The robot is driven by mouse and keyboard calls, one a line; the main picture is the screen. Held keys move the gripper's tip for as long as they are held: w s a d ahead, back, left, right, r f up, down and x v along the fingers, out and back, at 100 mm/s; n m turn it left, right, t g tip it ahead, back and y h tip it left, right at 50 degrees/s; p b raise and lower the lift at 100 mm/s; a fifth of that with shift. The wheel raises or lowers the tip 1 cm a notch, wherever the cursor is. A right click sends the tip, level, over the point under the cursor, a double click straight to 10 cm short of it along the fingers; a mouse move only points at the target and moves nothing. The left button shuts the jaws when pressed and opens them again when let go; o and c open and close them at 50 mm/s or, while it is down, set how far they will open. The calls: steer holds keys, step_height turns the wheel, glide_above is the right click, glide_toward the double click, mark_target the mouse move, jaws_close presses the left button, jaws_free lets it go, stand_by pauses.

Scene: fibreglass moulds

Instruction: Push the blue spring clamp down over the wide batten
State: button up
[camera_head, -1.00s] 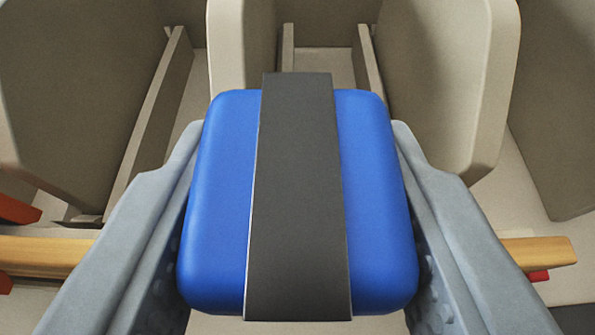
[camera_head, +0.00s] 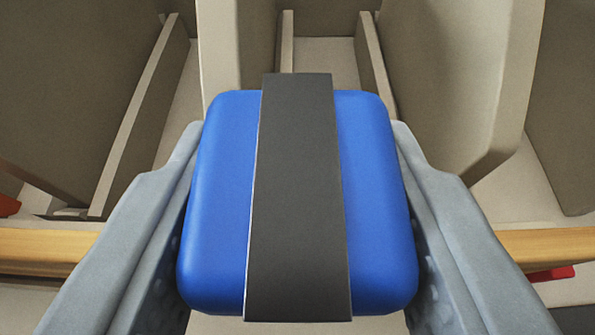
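The blue spring clamp (camera_head: 220,200) is a rounded blue block with a dark grey band down its middle. It fills the centre of the view. My gripper (camera_head: 298,150) is shut on it, with one grey finger against each side. A yellow-brown wooden batten (camera_head: 50,246) runs across behind the clamp and shows at the left and right of my fingers. Its middle is hidden by the clamp and fingers. I cannot tell whether the clamp touches the batten, nor see the clamp's underside.
Beige mould walls (camera_head: 455,80) stand upright beyond the clamp, with thin ribs (camera_head: 140,115) and narrow gaps between them. A red piece (camera_head: 552,273) shows by the batten at the right, and another red piece (camera_head: 8,205) at the far left. A dark object (camera_head: 576,318) is at the lower right corner.

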steer(key=shift+f, duration=0.4)
steer(key=o, duration=1.1)
steer(key=v, duration=1.7)
steer(key=s+r+t, duration=0.1)
steer(key=s+r, duration=0.3)
steer(key=r, duration=0.5)
steer(key=s+r, duration=0.5)
steer(key=r, duration=0.4)
steer(key=s+r+t, duration=0.1)
steer(key=s+r, duration=0.3)
steer(key=r, duration=0.5)
steer(key=s+r, duration=0.5)
steer(key=s, duration=0.2)
steer(key=s+r+t, duration=0.1)
steer(key=s+r, duration=0.4)
steer(key=s, duration=0.3)
steer(key=s+r+t, duration=0.1)
steer(key=s+r, duration=0.5)
steer(key=s, duration=0.2)
steer(key=shift+s, duration=0.25)
